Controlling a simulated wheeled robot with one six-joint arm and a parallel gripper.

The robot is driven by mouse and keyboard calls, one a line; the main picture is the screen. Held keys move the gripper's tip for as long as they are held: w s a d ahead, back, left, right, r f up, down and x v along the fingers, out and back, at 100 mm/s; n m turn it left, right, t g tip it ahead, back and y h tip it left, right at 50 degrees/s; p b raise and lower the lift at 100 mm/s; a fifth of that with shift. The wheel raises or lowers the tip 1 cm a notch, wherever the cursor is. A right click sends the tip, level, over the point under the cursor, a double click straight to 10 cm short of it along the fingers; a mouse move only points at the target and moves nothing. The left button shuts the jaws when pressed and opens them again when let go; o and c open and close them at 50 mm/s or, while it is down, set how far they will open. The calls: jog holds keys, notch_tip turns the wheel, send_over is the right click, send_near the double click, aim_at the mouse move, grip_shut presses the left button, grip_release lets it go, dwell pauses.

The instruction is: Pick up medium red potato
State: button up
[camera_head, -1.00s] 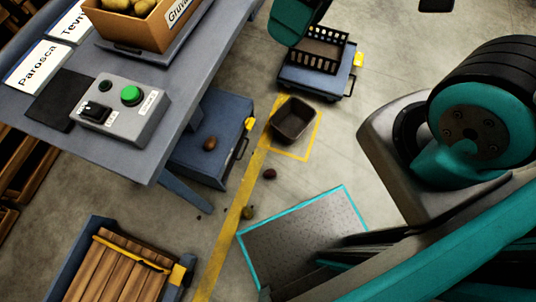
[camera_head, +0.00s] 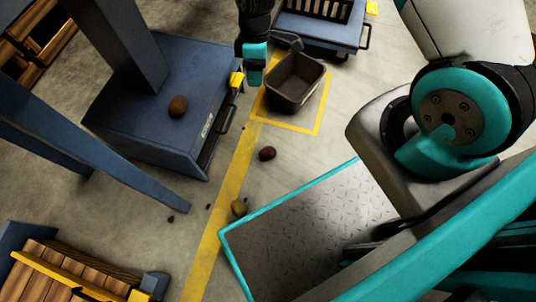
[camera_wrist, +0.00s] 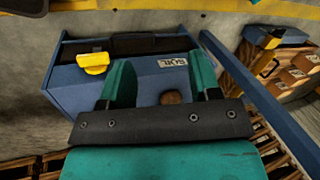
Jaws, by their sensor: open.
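A reddish-brown potato (camera_head: 177,106) lies on top of the blue cabinet (camera_head: 130,125). It also shows in the wrist view (camera_wrist: 171,98), partly hidden behind my gripper's body. A smaller dark red potato (camera_head: 267,153) lies on the floor below the grey bin. I cannot tell by size alone which is the medium red one. My gripper (camera_head: 254,74) hangs at the cabinet's right end, beside the bin, clear of both potatoes. In the wrist view my gripper (camera_wrist: 158,62) is open and empty, its teal fingers spread in front of the cabinet.
A grey bin (camera_head: 295,82) stands in a yellow floor square. A yellowish potato (camera_head: 239,208) lies by the yellow line, with small dark crumbs nearby. A blue table leg (camera_head: 110,170) slants before the cabinet. Wooden crates (camera_wrist: 295,75) stand right.

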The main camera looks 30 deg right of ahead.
jog(key=n+b, duration=0.2)
jog(key=b, duration=0.5)
send_near(267, 149)
jog(key=shift+g+h, duration=0.4)
jog(key=b+x, duration=0.1)
jog(key=b, duration=0.1)
jog(key=b+x, duration=0.4)
jog(key=shift+w+d+f, duration=0.15)
jog(key=shift+d+f, duration=0.15)
jog(key=shift+f, duration=0.05)
jog(key=b+x, duration=0.2)
jog(key=x, duration=0.1)
jog(key=a+b+x, duration=0.1)
jog(key=b+x, duration=0.1)
jog(key=b, duration=0.1)
jog(key=shift+a+f, duration=0.1)
jog(key=shift+f, duration=0.25)
jog(key=shift+r, duration=0.15)
jog(key=c, duration=0.6)
